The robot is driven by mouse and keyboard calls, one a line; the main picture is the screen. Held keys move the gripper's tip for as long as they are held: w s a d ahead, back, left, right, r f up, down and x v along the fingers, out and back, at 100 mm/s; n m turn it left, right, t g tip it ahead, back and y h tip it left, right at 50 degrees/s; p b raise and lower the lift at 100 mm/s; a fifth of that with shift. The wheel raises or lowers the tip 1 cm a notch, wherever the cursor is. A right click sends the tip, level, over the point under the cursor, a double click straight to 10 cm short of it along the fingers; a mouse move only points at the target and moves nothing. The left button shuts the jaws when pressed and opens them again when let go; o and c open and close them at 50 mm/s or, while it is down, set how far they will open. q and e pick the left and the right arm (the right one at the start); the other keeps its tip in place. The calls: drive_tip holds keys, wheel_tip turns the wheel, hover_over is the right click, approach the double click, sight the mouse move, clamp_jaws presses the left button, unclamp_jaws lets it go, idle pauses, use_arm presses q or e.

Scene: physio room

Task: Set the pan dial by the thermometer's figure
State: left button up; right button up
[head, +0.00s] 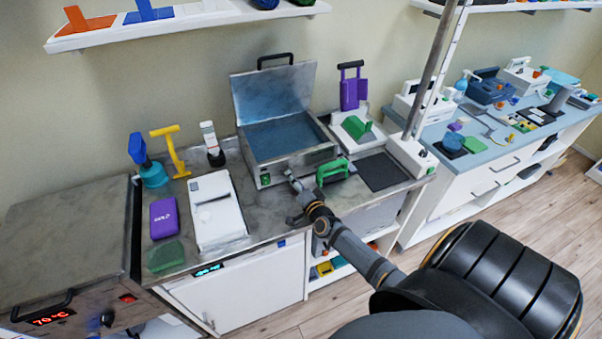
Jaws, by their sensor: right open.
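The metal pan (302,161) stands on the counter with its lid (275,92) raised and blue-looking water inside. A small green control (265,180) shows at the left of its front face. I cannot make out a dial's marks or setting. My right gripper (292,180) is open and empty, just in front of the pan's front face, right of the green control. It may hide part of that face. I cannot tell whether it touches. A slim white upright device (212,142) behind may be the thermometer; no figure is readable on it. My left gripper is out of view.
A green handle (331,171) stands close right of my gripper, beside a dark mat (383,171). A white device (217,211) and purple box (164,217) lie left. A metal cabinet (70,235) shows "70 °C" in red. A pole (430,75) rises right.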

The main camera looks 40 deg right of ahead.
drive_tip(key=v, duration=1)
